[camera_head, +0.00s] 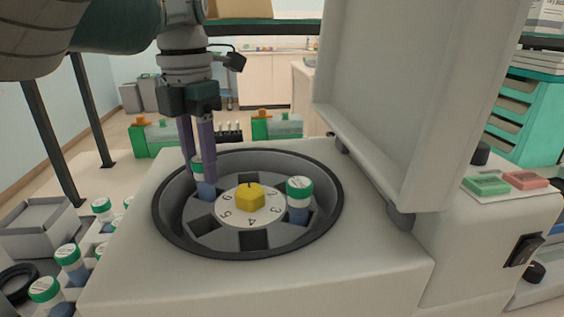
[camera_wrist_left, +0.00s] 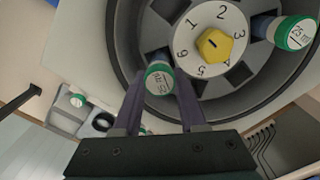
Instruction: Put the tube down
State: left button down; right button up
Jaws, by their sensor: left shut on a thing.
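My left gripper (camera_head: 199,165) points down into the open centrifuge and is shut on a tube (camera_head: 205,189) with blue contents and a green-and-white cap. The tube is upright at the left side of the rotor, near number 6, with its lower part in or at a slot; its bottom is hidden. In the left wrist view, the cap of the held tube (camera_wrist_left: 158,79) shows between the fingers (camera_wrist_left: 160,92). A second capped tube (camera_head: 299,199) stands in a rotor slot near number 3, roughly opposite. The rotor (camera_head: 212,241) has a yellow hub (camera_head: 249,195). My right gripper is out of view.
The raised centrifuge lid (camera_head: 385,110) stands at the right of the bowl. More capped tubes (camera_head: 70,262) stand at the lower left by a grey box (camera_head: 38,222). Dark empty slots (camera_head: 253,240) show at the rotor's front. Green and red blocks (camera_head: 487,185) lie at the right.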

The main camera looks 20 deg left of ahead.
pick_arm(q)
jog(key=shift+r, duration=0.1)
jog(key=shift+d, duration=0.1)
jog(key=shift+f, duration=0.5)
jog(key=shift+c, duration=2.3)
grip_release()
jog(key=shift+r, duration=0.25)
notch_tip(320, 180, up, 12)
jog(key=shift+r+b, duration=0.25)
jog(key=shift+b, duration=0.05)
